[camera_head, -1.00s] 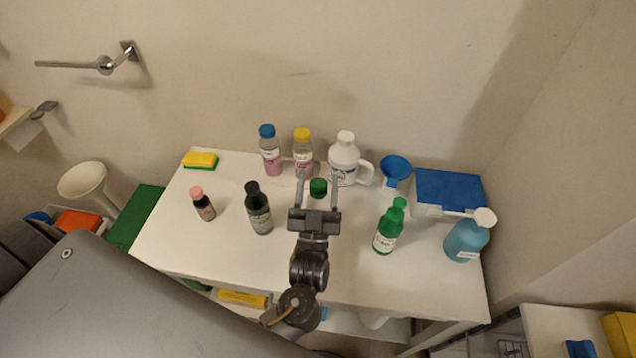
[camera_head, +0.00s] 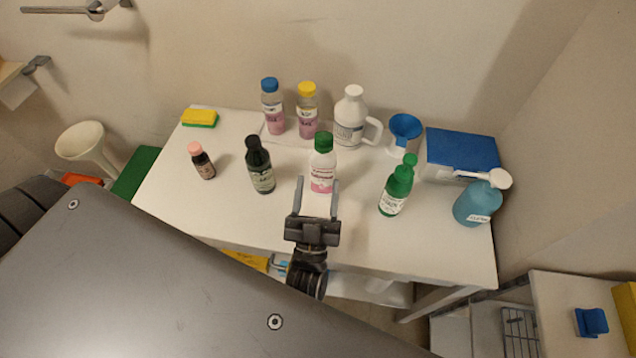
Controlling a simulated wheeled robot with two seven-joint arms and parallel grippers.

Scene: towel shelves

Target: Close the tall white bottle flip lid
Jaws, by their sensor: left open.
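A white jug-like bottle (camera_head: 350,118) with a side handle and a white cap stands upright at the back of the white table. Whether its cap is a flip lid, open or shut, is too small to tell. A white and pink bottle (camera_head: 322,172) with a green cap (camera_head: 324,142) stands upright in front of it. My left gripper (camera_head: 317,186) is open and empty, pointing toward the green-capped bottle from the front. Its two fingers appear on either side of the bottle's lower part; whether they touch it cannot be told. My right gripper is not in view.
Blue-capped (camera_head: 273,108) and yellow-capped (camera_head: 307,112) bottles stand behind. A dark bottle (camera_head: 260,168) is left, a green bottle (camera_head: 397,188) and blue bottle (camera_head: 476,204) right. A blue funnel (camera_head: 405,127) and blue-lidded box (camera_head: 461,152) stand back right.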

